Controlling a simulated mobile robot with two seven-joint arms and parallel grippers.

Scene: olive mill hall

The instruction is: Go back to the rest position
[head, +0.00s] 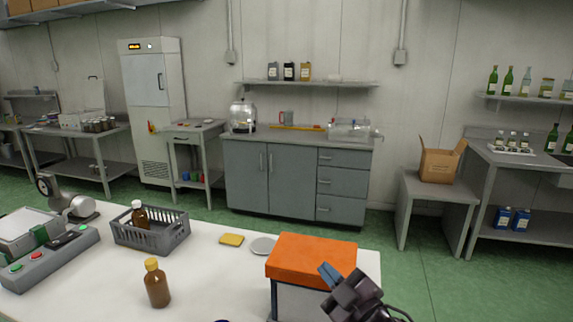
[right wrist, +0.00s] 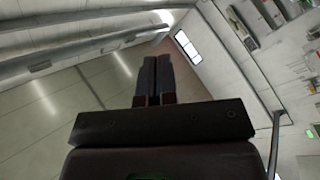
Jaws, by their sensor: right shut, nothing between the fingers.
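My right gripper (head: 328,274) shows at the bottom of the head view, in front of the orange-lidded box (head: 311,257) at the table's right end. Its blue fingertips are together with nothing between them. In the right wrist view the two dark fingers (right wrist: 153,80) lie side by side, shut and empty, pointing toward the ceiling and upper walls. I cannot tell from the head view whether the gripper touches the box. My left gripper is not in view.
The white table (head: 212,280) holds a grey crate (head: 151,236) with a brown bottle in it, a yellow-capped brown bottle (head: 157,286), a yellow sponge (head: 231,240), a round grey disc (head: 263,246) and a device with buttons (head: 45,262). Green floor lies clear beyond.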

